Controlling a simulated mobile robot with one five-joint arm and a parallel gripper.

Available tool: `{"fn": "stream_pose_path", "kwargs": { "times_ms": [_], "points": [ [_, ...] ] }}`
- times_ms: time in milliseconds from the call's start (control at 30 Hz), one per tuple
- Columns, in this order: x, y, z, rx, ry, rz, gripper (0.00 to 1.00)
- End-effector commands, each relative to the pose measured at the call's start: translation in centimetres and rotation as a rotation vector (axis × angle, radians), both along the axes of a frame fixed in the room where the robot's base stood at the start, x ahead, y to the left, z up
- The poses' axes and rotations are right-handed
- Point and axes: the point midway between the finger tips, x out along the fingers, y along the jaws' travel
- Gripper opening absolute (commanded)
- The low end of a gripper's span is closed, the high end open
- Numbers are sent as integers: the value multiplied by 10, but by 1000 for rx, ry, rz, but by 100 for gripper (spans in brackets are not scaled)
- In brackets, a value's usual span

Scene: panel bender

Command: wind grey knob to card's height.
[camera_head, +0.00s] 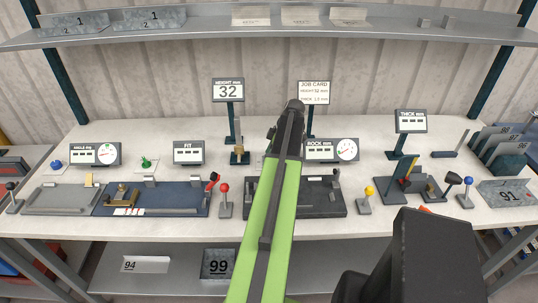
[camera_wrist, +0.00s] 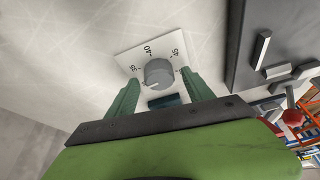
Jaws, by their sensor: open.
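The grey knob (camera_wrist: 158,73) sits on a white dial plate (camera_wrist: 128,58) marked 35, 40 and 45 in the wrist view. My gripper (camera_wrist: 159,77) is open, with one green finger on each side of the knob; whether either touches it I cannot tell. The knob's pointer is not clear. In the head view the height display (camera_head: 227,91) reads 32. The job card (camera_head: 314,93) has a height line and a thickness line, too small to read surely. My arm hides the knob in the head view.
A dark block (camera_wrist: 248,50) stands right of the dial in the wrist view. On the bench are a red-knobbed lever (camera_head: 224,200), a rock gauge (camera_head: 332,150), a yellow-knobbed lever (camera_head: 365,203) and a thickness display (camera_head: 411,121). A shelf (camera_head: 210,33) runs above.

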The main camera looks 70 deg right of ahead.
Motion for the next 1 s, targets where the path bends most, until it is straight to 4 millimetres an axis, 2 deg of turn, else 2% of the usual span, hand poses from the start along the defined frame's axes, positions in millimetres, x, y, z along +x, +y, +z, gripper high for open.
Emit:
{"fn": "stream_pose_path", "kwargs": {
  "times_ms": [167, 267, 367, 800, 900, 1000],
  "points": [
    [-2, -1, 6, -1, 0, -1, 60],
    [-5, -1, 17, 0, 0, -2, 60],
    [-11, -3, 34, 0, 0, -2, 60],
    [-48, -11, 133, -1, 0, -1, 60],
    [-56, -13, 151, 0, 0, -2, 60],
    [-61, -14, 161, 0, 0, 0, 60]
  ]
}}
